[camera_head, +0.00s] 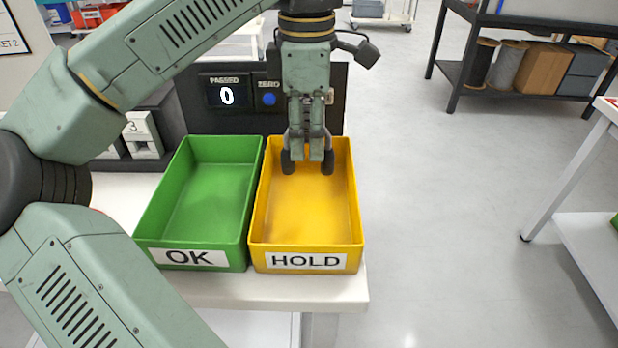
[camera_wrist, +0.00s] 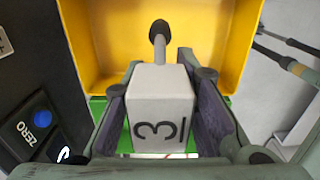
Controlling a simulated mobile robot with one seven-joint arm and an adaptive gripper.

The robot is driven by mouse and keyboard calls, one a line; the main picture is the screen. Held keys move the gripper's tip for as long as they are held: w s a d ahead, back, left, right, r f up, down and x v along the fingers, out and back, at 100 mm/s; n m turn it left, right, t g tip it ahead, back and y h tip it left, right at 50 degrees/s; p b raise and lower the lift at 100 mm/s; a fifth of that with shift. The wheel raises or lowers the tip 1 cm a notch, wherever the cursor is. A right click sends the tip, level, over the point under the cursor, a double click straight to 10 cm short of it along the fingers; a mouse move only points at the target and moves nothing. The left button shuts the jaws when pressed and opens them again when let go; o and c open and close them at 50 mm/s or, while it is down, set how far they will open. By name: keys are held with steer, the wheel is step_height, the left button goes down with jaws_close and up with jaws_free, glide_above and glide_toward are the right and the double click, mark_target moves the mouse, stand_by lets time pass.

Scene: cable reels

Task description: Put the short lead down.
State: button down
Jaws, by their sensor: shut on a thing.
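My gripper (camera_head: 307,168) is over the back part of the yellow HOLD bin (camera_head: 305,262), fingers pointing down. In the wrist view its fingers are shut on a pale block marked 3, which I take for part of the short lead (camera_wrist: 161,97). A dark rounded tip sticks out beyond the block, against the yellow bin. No length of cable can be made out clearly. In the head view I cannot make out the held thing. The HOLD bin's visible floor looks empty.
The green OK bin (camera_head: 190,258) stands directly left of the HOLD bin and looks empty. Behind them is a dark panel with a PASSED display (camera_head: 227,96) reading 0 and a blue ZERO button (camera_head: 269,99). Open floor lies right.

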mark_target(308, 103)
step_height(308, 103, down, 5)
steer(key=shift+f, duration=0.2)
steer(key=shift+f, duration=0.1)
steer(key=shift+f+b, duration=0.4)
steer(key=shift+f, duration=0.15)
steer(key=c, duration=1.3)
jaws_free()
steer(key=shift+r, duration=0.1)
step_height(308, 103, up, 13)
steer(key=shift+r+p, duration=0.1)
steer(key=shift+p, duration=0.6)
